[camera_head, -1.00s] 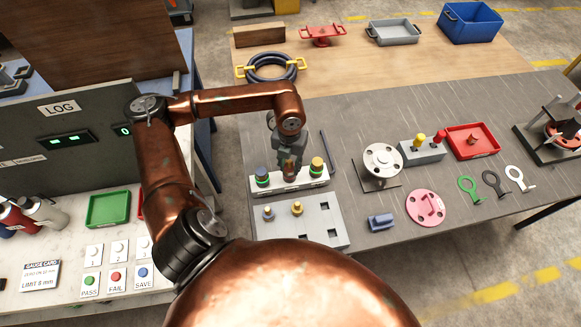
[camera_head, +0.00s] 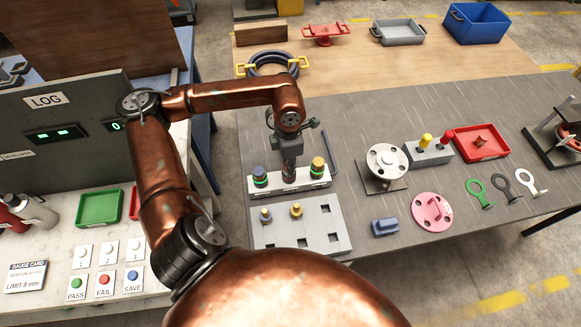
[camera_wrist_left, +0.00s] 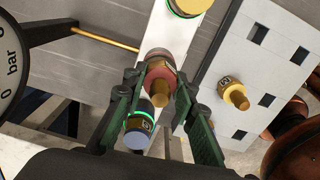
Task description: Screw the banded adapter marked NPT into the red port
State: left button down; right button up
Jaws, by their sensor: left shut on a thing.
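My left gripper (camera_head: 289,172) points down over the middle of a white port block (camera_head: 318,184). The left wrist view shows its green fingers (camera_wrist_left: 160,98) shut on a brass adapter (camera_wrist_left: 158,88) with a hex and a narrow end. A reddish ring shows around the adapter's far end at the block, where the red port would be; how deep it sits is hidden. A blue-topped fitting (camera_head: 260,174) and a gold-topped fitting (camera_head: 318,167) with green lit rings flank it on the block. My right gripper is not in view.
A dark rod (camera_head: 330,151) lies behind the block. A flanged spool (camera_head: 386,160) and a blue block (camera_head: 385,227) stand to the right.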

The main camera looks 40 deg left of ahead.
pick_arm(q)
jog(key=shift+m, duration=0.5)
jog(key=c, duration=1.5)
grip_release()
